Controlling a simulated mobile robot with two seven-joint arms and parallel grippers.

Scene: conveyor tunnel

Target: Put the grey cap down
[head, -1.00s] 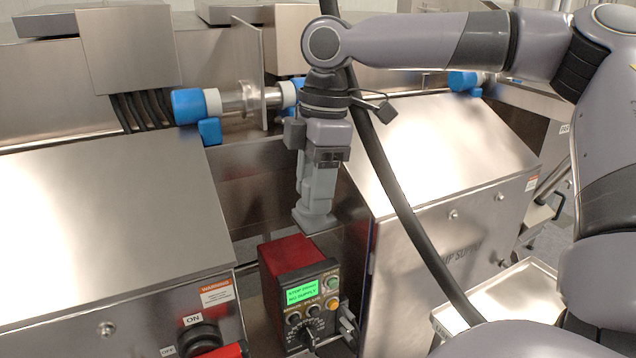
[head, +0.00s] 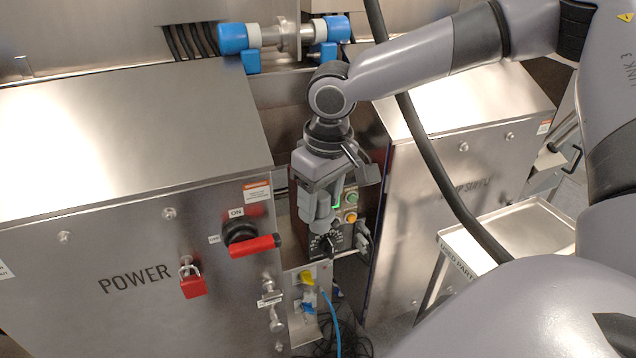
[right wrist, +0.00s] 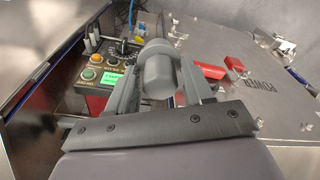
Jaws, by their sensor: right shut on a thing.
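My right gripper (head: 318,215) hangs in front of the control box, between the two steel cabinets. In the right wrist view, my right gripper (right wrist: 155,85) is shut on the grey cap (right wrist: 158,68), a rounded grey cylinder held between the two fingers. In the head view the cap is hard to tell from the grey fingers. The control box (right wrist: 100,75), with a green display, coloured buttons and a dial, lies beyond the gripper; in the head view the gripper covers much of it. My left gripper is out of view.
A tray (head: 525,228) labelled for used parts stands at the right, and looks empty. The POWER cabinet (head: 130,240) on the left has a red switch handle (head: 255,245) and a red padlock (head: 193,286). A black hose (head: 440,170) crosses near my right arm.

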